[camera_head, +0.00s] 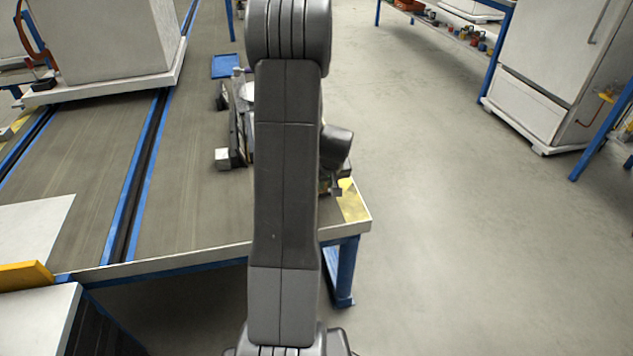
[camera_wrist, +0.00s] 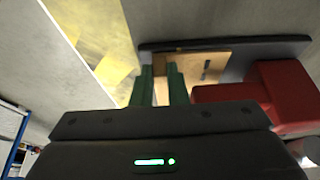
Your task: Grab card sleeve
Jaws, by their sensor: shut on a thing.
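In the wrist view, the two green fingers of my gripper (camera_wrist: 161,80) are close together, shut on a flat tan piece, which I take to be the card sleeve (camera_wrist: 213,66). It has a small dark mark and extends right of the fingers. Its lower part is hidden by the fingers and the gripper body. In the head view my arm covers the gripper and the card sleeve.
A dark bar (camera_wrist: 270,44) lies behind the sleeve, and a red block (camera_wrist: 284,90) stands close on the right. The workbench (camera_head: 190,215) has a yellow-marked corner (camera_head: 352,203). Dark equipment (camera_head: 237,125) sits beside my arm. The floor (camera_head: 450,200) to the right is clear.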

